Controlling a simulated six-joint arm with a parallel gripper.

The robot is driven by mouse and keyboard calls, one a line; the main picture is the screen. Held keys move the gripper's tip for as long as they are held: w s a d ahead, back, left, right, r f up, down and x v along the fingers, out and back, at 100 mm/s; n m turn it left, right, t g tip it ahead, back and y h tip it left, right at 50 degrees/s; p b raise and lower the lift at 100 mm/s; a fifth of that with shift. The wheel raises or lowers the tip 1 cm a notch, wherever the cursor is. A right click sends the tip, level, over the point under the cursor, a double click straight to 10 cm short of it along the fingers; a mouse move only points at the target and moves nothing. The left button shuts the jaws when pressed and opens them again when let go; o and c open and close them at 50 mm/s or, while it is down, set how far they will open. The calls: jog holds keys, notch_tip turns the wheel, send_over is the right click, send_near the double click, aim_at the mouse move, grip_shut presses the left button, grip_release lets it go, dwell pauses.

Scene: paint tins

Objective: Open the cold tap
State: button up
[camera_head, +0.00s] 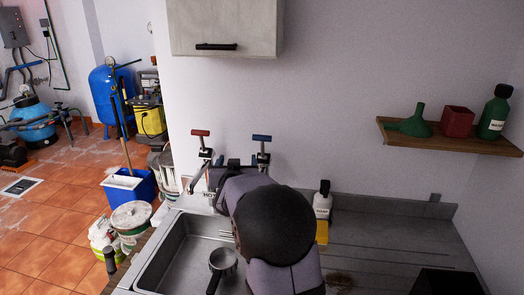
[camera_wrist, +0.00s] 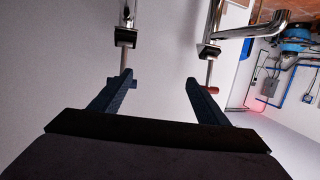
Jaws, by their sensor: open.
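Two lever taps stand at the back of the sink against the wall. The cold tap has a blue handle (camera_head: 262,138) and stands at the right; the hot tap has a red handle (camera_head: 200,133) at the left. The red handle also shows in the wrist view (camera_wrist: 213,90), just beyond the right finger. The left tap in that view has a metal stem (camera_wrist: 125,55) by the left fingertip; I cannot separate its handle from the finger. My gripper (camera_wrist: 158,76) is open, with nothing seen between its fingers. In the head view my arm hides most of it.
A chrome spout (camera_wrist: 250,30) is beside the red-handled tap. A steel sink (camera_head: 165,255) holds a small pot (camera_head: 222,262). A white soap bottle (camera_head: 322,200) and yellow sponge (camera_head: 321,232) stand right of my arm. A shelf (camera_head: 460,140) and wall cupboard (camera_head: 225,25) are above.

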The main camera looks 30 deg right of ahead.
aim_at(262, 140)
jog(key=shift+w+d+r+m+h+p, duration=0.45)
jog(key=shift+w+d+h, duration=0.25)
jog(key=shift+d, duration=1.3)
jog(key=shift+w+d+r+m+h+p, duration=0.45)
jog(key=shift+w+d+h, duration=0.25)
jog(key=shift+d, duration=1.35)
jog(key=shift+w+d+r+m+h+p, duration=0.4)
jog(key=shift+w+d+h, duration=0.3)
jog(key=shift+d, duration=1.3)
jog(key=shift+r, duration=0.1)
jog(key=c, duration=1.5)
jog(key=shift+b, duration=0.3)
